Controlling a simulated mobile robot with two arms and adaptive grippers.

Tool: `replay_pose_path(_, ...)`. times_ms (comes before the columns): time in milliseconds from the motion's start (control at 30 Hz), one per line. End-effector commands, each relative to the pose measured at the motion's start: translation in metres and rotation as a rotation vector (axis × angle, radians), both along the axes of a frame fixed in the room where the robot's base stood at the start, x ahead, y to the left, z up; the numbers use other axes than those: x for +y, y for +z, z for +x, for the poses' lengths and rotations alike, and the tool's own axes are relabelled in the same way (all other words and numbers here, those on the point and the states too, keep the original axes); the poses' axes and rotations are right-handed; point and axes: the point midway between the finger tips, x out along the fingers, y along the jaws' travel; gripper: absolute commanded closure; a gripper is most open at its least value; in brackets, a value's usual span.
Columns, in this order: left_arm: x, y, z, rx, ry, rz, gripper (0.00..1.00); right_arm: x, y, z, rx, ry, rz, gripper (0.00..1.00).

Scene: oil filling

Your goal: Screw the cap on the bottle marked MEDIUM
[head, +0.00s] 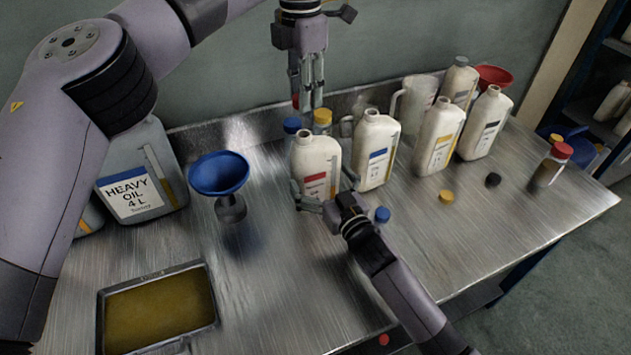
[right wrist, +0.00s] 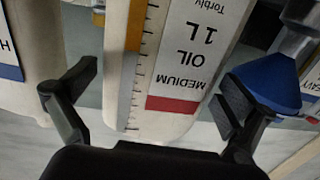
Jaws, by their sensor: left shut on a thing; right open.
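The bottle marked MEDIUM (head: 312,158), white with a red label, stands upright on the bench in the head view. It fills the middle of the right wrist view (right wrist: 165,70), where it looks upside down. No cap is on its neck. My right gripper (head: 326,190) is open, with one finger on each side of the bottle's lower part; in the right wrist view its fingers (right wrist: 160,90) stand apart from its sides. My left gripper (head: 306,103) points down above the bottle's neck, shut on a small red cap (head: 295,101) that is mostly hidden by the fingers.
Bottles with blue (head: 377,150), yellow (head: 438,137) and black (head: 487,123) labels stand to the right. Loose blue (head: 382,214), yellow (head: 446,196) and black (head: 493,180) caps lie before them. A blue funnel (head: 219,174), heavy oil can (head: 150,165) and oil tray (head: 212,312) are left.

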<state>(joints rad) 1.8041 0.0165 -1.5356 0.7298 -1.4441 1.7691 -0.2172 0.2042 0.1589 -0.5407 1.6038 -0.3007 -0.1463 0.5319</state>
Motion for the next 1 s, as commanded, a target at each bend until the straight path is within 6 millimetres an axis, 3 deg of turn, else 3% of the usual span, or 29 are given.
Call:
replay_pose_path(200,0.000,0.000,0.000,0.000,0.000,0.000,0.78,0.011,0.000,0.022,0.000,-0.001,-0.001,0.00)
replay_pose_path(600,0.000,0.000,0.000,0.000,0.000,0.000,0.78,0.014,0.000,0.026,0.001,0.000,0.000,0.00)
replay_pose_path(1000,0.000,0.000,0.000,0.000,0.000,0.000,0.78,0.013,0.000,0.026,0.001,0.000,0.000,0.27)
